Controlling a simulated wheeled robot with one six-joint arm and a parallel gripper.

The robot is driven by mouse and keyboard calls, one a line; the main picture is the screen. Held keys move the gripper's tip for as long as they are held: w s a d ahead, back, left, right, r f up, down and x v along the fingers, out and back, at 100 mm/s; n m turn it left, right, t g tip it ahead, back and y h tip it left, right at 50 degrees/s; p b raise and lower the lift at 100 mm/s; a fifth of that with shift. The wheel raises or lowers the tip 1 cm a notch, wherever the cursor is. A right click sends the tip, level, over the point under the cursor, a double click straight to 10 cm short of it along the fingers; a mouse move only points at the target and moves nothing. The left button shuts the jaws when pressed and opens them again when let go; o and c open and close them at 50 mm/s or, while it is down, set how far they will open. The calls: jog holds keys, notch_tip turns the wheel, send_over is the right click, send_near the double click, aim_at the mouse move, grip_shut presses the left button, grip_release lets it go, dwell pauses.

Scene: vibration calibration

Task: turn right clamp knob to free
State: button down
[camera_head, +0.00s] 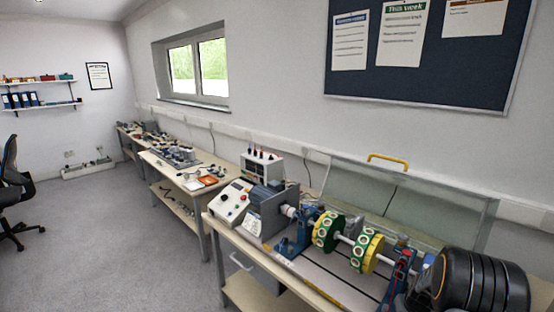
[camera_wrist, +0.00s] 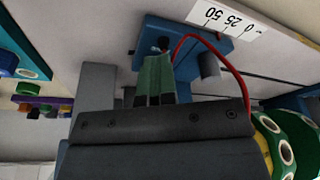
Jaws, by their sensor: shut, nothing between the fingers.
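In the wrist view my gripper (camera_wrist: 157,62) is shut and empty, its two greenish finger pads side by side. The fingers point at a blue pedestal foot (camera_wrist: 190,40) on the bench, close to a red cable (camera_wrist: 192,38). A short grey cylinder (camera_wrist: 209,67) stands on that foot, right of the fingertips and apart from them; I cannot tell whether it is the clamp knob. In the head view the right blue pedestal (camera_head: 398,273) is at the lower right, partly hidden by my dark arm. No knob can be made out clearly there.
A shaft with green and yellow discs (camera_head: 328,230) runs between the pedestals. A clear guard with a yellow handle (camera_head: 388,160) stands behind. A control box (camera_head: 232,203) is at the left. A scale label (camera_wrist: 228,20) lies beside the pedestal foot.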

jog(key=shift+s+d+f+b, duration=0.5)
jog(key=shift+s+d+b, duration=0.1)
jog(key=shift+b, duration=0.85)
jog(key=shift+d+r+b, duration=0.15)
jog(key=shift+d+b, duration=0.2)
jog(key=shift+b, duration=0.2)
jog(key=shift+w+d+r, duration=0.1)
jog(key=shift+d+r, duration=0.1)
jog(key=shift+r, duration=0.05)
jog(key=shift+d, duration=0.1)
jog(key=shift+d+f, duration=0.1)
jog(key=shift+f, duration=0.1)
jog(key=shift+s+f+b, duration=0.15)
jog(key=shift+s+b, duration=0.2)
jog(key=shift+b, duration=0.05)
jog(key=shift+w+r+p, duration=0.1)
jog(key=shift+r+p, duration=0.5)
jog(key=shift+r, duration=0.1)
jog(key=shift+w+r+p, duration=0.1)
jog(key=shift+r+p, duration=1.2)
jog(key=shift+r, duration=1.15)
